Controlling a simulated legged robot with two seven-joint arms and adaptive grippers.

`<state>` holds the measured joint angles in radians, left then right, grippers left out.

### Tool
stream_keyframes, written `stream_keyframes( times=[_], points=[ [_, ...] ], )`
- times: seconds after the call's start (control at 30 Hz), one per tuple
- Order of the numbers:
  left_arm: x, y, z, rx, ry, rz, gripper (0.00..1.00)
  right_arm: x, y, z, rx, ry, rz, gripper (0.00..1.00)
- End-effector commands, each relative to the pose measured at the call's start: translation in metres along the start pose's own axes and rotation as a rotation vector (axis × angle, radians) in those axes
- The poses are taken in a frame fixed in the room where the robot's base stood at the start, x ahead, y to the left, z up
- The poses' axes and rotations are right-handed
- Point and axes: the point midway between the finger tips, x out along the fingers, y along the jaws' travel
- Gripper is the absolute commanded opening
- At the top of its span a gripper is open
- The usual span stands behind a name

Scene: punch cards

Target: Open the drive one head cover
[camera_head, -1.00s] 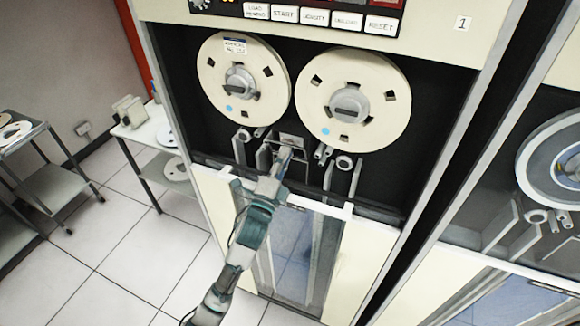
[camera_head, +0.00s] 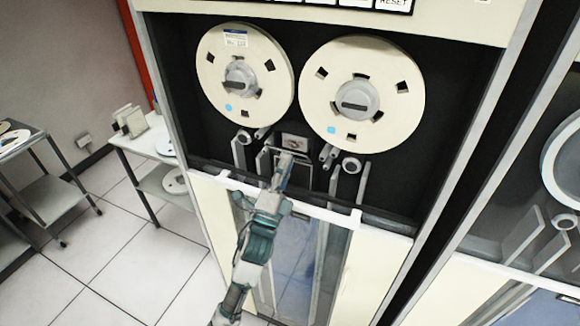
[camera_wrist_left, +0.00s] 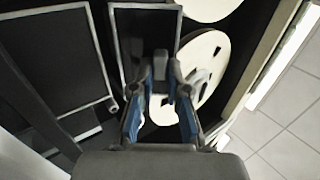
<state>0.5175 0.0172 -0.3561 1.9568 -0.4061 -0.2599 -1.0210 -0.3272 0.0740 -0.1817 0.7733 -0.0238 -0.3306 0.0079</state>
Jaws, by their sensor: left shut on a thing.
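Drive one is the cabinet with two cream tape reels, the left reel (camera_head: 245,75) and the right reel (camera_head: 362,92). Between and below them is the small metal head block (camera_head: 294,142). Just under it is a dark panel with a thin grey frame, which looks like the head cover (camera_head: 301,177). My left gripper (camera_head: 285,160) reaches up from below and is shut on this cover. In the wrist view the left gripper's fingertips (camera_wrist_left: 160,72) are at the framed dark panel (camera_wrist_left: 145,30). The fingers partly hide the grip. My right gripper is not in view.
Guide posts and rollers (camera_head: 351,166) stand close on both sides of the head area. A ledge with white edge pieces (camera_head: 345,215) runs below, over a glass door (camera_head: 290,255). A second drive (camera_head: 545,190) is at right, and shelves (camera_head: 150,145) at left.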

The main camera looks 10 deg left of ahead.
Motion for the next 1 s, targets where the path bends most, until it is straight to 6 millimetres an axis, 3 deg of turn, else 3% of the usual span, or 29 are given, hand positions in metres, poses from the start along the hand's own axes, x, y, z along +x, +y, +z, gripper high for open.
stream_keyframes(
  times=[0.27, 0.3, 0.37, 0.4, 0.77, 1.0],
  points=[
    [0.0, 0.003, 0.006, 0.006, -0.011, 0.009, 0.0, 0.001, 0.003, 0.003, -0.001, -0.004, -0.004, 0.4],
    [0.0, 0.003, 0.006, 0.006, -0.011, 0.009, 0.22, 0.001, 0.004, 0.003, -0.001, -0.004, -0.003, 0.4],
    [0.0, 0.003, 0.005, 0.005, -0.01, 0.007, 0.37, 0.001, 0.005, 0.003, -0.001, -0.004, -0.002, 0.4],
    [0.0, 0.002, 0.004, 0.005, -0.009, 0.007, 0.4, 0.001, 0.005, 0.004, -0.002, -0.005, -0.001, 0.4],
    [-0.005, 0.001, -0.004, 0.005, -0.001, 0.004, 0.4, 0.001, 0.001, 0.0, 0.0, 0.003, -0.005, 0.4],
    [-0.051, 0.003, -0.001, 0.004, -0.003, 0.007, 0.4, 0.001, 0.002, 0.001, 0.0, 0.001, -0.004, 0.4]
  ],
)
